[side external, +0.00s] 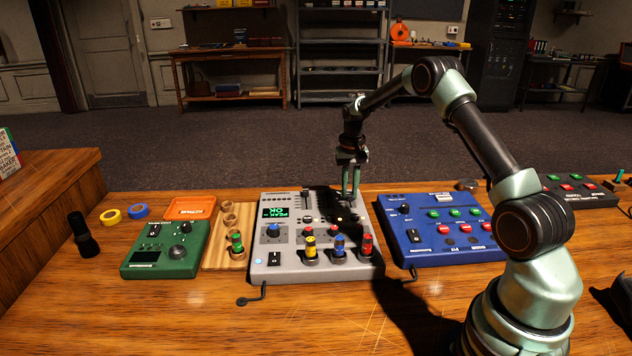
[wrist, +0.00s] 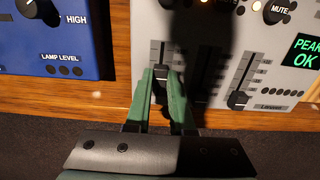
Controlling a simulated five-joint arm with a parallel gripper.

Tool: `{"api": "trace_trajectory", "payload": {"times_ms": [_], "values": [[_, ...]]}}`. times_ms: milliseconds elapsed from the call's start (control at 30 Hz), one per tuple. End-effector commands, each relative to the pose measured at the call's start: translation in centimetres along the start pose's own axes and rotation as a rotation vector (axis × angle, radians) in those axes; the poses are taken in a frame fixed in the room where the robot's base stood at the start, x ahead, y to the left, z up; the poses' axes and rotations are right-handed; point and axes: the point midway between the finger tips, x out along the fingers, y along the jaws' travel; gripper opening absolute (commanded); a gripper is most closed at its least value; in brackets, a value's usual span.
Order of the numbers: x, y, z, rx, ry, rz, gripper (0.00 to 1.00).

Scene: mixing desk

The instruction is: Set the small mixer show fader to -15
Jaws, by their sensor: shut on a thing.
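The small mixer is the grey panel (side external: 270,263) in the middle of the desk in the side view; its grey face also shows in the wrist view (wrist: 215,75). My gripper (side external: 350,196) points down at its far right part. In the wrist view my gripper's green fingers (wrist: 161,80) are shut on a dark fader cap (wrist: 160,71) in a slot with scale marks. A second fader (wrist: 238,99) stands to the right in its own slot, apart from the fingers. I cannot read which label belongs to the held fader, nor its exact scale value.
A blue panel (side external: 425,248) with a knob (wrist: 38,8) stands beside the mixer. A green box (side external: 150,262), a wooden holder (side external: 215,258) and an orange tray (side external: 180,213) lie to the left. Upright coloured knobs (side external: 310,248) rise from the mixer's front. The front desk is mostly clear.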

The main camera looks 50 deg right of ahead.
Motion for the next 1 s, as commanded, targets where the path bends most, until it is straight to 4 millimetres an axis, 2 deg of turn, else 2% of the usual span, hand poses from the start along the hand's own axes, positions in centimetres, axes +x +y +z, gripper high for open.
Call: {"api": "trace_trajectory", "payload": {"times_ms": [100, 133, 200, 500, 633, 767, 1000], "values": [[-0.2, 0.1, -0.1, 0.002, 0.002, -0.001, 0.0], [-0.2, 0.1, -0.1, 0.002, 0.002, -0.001, 0.33], [-0.1, 0.1, -0.1, 0.002, 0.002, -0.001, 0.53], [-0.1, 0.0, -0.1, 0.001, 0.001, 0.0, 0.53], [-1.0, 0.0, -0.1, 0.0, 0.003, -0.001, 0.53], [-3.0, 0.0, -0.1, 0.001, 0.006, -0.002, 0.53], [-8.1, 0.0, -0.1, 0.001, 0.006, -0.002, 0.53]]}}
